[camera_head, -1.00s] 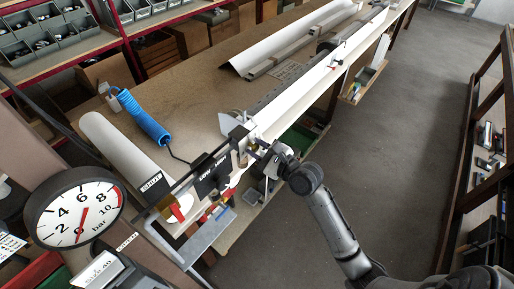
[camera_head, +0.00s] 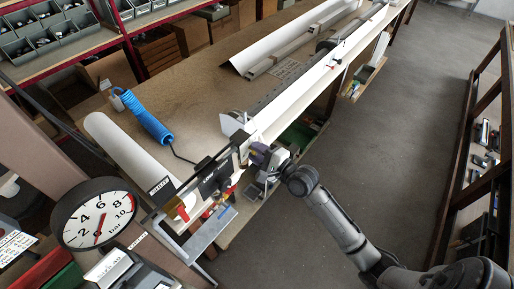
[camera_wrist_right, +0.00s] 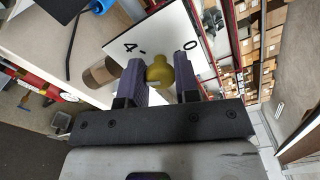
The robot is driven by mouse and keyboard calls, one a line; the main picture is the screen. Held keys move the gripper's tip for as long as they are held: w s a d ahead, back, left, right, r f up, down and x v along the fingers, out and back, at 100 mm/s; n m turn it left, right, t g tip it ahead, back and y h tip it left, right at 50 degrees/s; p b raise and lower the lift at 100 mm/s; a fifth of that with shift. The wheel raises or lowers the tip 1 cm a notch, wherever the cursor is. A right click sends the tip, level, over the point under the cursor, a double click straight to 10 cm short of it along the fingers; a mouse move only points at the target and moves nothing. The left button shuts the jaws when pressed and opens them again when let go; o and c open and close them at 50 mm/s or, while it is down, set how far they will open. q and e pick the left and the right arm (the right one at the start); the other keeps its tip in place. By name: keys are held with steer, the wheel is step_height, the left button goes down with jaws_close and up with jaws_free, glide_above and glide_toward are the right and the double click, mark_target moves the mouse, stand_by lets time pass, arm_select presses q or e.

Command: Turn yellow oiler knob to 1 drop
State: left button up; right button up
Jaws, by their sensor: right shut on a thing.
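The yellow oiler knob (camera_wrist_right: 159,72) is round and sits between the two purple-grey fingers of my right gripper (camera_wrist_right: 160,78) in the right wrist view. The fingers are shut on its sides. In the head view my right gripper (camera_head: 259,155) is at the fittings on the bench's front edge and hides the knob. My left gripper is not in view.
A pressure gauge (camera_head: 97,215) stands at lower left. A blue coiled hose (camera_head: 145,117) and a white roll (camera_head: 125,150) lie on the bench (camera_head: 205,75). A long white rail runs along its front edge. The floor (camera_head: 395,110) right of the bench is clear.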

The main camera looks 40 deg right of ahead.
steer(key=n+p, duration=0.4)
steer(key=n, duration=0.9)
steer(key=n+p, duration=0.4)
steer(key=n, duration=1)
steer(key=shift+d+f+n, duration=0.15)
steer(key=shift+f+n, duration=0.05)
steer(key=shift+n, duration=0.1)
stand_by(0.4)
steer(key=o, duration=0.9)
